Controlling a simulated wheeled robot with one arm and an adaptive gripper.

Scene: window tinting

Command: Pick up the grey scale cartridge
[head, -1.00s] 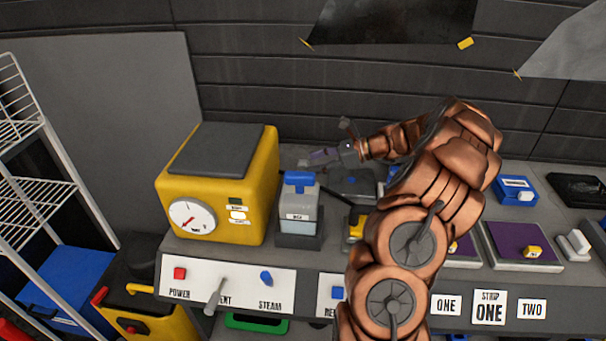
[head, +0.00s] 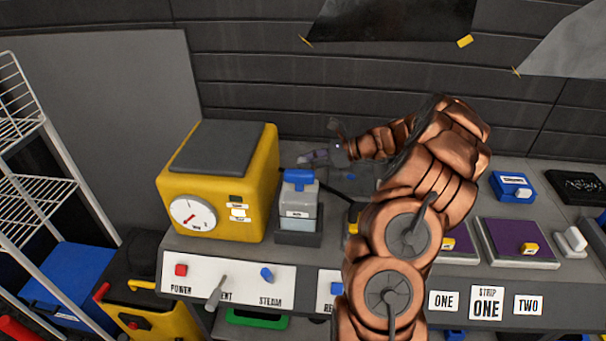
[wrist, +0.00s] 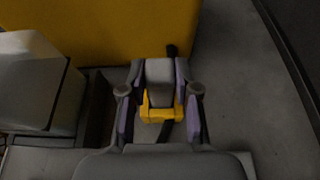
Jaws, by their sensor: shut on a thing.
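My gripper (head: 318,157) reaches left over the worktop, behind the grey unit with a blue top and close to the yellow machine. In the wrist view my gripper (wrist: 159,88) is shut on a small grey block with a yellow collar, which I take to be the grey scale cartridge (wrist: 159,72). The block sits between the two purple-grey fingers. A dark strip shows above and below it. In the head view the held block is too small and covered to make out. I cannot tell whether it touches the worktop.
The yellow machine (head: 222,190) with a dial stands at the left. The grey unit with a blue top (head: 299,202) stands in a dark holder beside my gripper. Purple pads (head: 510,238) and a blue box (head: 512,186) lie to the right. A wire rack (head: 40,190) stands far left.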

